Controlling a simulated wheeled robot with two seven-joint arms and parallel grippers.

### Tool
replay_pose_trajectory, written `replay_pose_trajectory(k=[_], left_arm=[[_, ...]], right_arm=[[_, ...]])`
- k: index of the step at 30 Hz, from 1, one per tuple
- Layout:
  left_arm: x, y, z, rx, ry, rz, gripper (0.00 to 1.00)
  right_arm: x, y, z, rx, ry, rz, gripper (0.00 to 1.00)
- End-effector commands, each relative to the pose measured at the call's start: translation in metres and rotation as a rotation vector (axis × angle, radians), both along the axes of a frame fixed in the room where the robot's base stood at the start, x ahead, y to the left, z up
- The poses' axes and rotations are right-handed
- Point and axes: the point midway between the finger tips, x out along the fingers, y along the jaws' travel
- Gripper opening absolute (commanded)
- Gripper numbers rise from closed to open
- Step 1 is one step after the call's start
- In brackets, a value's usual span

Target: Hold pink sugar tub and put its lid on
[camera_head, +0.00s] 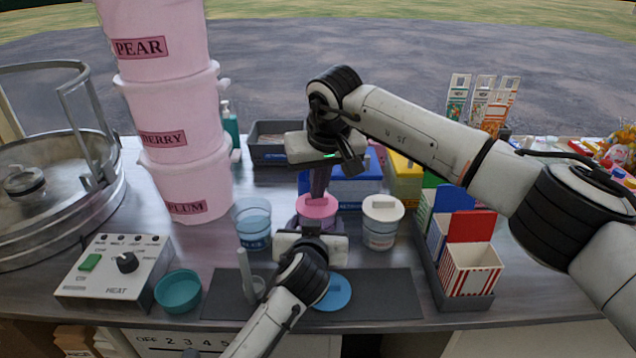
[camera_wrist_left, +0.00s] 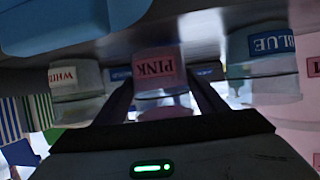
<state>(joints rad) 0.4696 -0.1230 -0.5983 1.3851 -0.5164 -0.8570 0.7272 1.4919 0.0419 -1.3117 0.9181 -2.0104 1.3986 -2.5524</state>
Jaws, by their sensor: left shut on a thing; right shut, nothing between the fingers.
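The pink sugar tub (camera_wrist_left: 158,66) stands on the counter with its PINK label toward my left gripper. In the left wrist view it appears upside down between the two fingers. My left gripper (camera_head: 313,232) is shut on the tub from the front and hides most of it in the head view. The pink lid (camera_head: 318,207) lies over the tub's top and looks roughly level; whether it is fully seated I cannot tell. My right gripper (camera_head: 318,192) points down just above the lid, shut and empty; I cannot tell whether its tips touch the lid.
An open blue sugar tub (camera_head: 252,227) stands left of the pink tub, a lidded white tub (camera_head: 381,232) right. A blue lid (camera_head: 334,293) lies on the dark mat (camera_head: 385,298). Stacked pink buckets (camera_head: 188,182), a teal bowl (camera_head: 178,291) and a striped-box rack (camera_head: 463,299) stand around.

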Motion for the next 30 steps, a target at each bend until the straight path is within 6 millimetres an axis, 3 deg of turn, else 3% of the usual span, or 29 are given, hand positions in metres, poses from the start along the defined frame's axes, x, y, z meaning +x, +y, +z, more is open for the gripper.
replay_pose_trajectory(k=[10, 21, 30], left_arm=[[0.001, -0.001, 0.006, -0.002, -0.011, -0.003, 0.5], [0.001, -0.001, 0.005, -0.003, -0.011, -0.002, 0.5], [0.001, -0.001, 0.005, -0.003, -0.011, -0.002, 0.5]], right_arm=[[0.0, 0.0, 0.004, 0.001, -0.002, 0.0, 0.0], [0.001, 0.0, 0.045, 0.0, -0.003, -0.001, 0.0], [0.0, 0.0, 0.048, 0.0, 0.0, -0.001, 0.0]])
